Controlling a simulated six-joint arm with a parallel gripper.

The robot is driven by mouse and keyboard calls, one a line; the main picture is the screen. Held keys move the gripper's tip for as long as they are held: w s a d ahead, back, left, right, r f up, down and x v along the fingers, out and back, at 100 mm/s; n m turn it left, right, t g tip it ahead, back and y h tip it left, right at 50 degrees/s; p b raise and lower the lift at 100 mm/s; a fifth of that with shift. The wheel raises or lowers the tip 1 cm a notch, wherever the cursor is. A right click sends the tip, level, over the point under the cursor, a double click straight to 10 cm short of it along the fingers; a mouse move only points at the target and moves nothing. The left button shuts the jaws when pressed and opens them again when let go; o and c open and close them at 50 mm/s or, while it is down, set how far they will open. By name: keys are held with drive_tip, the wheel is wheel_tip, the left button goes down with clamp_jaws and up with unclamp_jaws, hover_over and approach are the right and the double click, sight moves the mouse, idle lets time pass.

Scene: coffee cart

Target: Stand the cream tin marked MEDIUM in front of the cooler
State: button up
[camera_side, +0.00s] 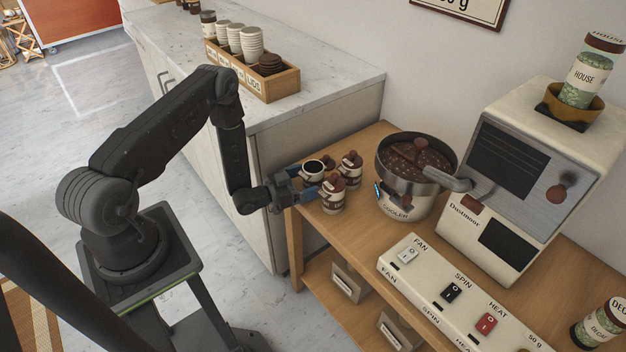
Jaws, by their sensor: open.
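Several small cream and brown tins stand close together at the left end of the wooden table. One tin (333,196) is at the front and one tin (350,165) is behind it to the right, both with brown knobbed lids. A third container (313,169) at the left has a dark round top. I cannot read their labels, so I cannot tell which is MEDIUM. The cooler (405,196), a round metal pan of dark beans marked COOLER, stands right of them. My gripper (311,184) is open, with blue fingers beside the left container and the front tin; contact is unclear.
A cream roaster (530,180) stands right of the cooler. A switch panel (455,297) marked FAN, SPIN and HEAT lies along the table's front. A decaf jar (602,322) is at the right. A marble counter (325,72) with a cup box stands behind. Bare table in front of the cooler is narrow.

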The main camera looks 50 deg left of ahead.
drive_tip(key=shift+w+d, duration=0.2)
drive_tip(key=shift+w, duration=0.75)
drive_tip(key=c, duration=1.3)
drive_tip(key=shift+o, duration=0.2)
drive_tip(key=shift+r, duration=0.1)
drive_tip(key=s+d+r+n+y, duration=0.15)
drive_tip(key=d+r, duration=0.25)
drive_tip(key=r, duration=0.5)
drive_tip(key=s+d+r+n+y, duration=0.15)
drive_tip(key=d+r, duration=0.25)
drive_tip(key=r, duration=0.6)
drive_tip(key=w+a+f+m+h, duration=0.3)
drive_tip(key=a+f, duration=0.5)
drive_tip(key=f, duration=0.1)
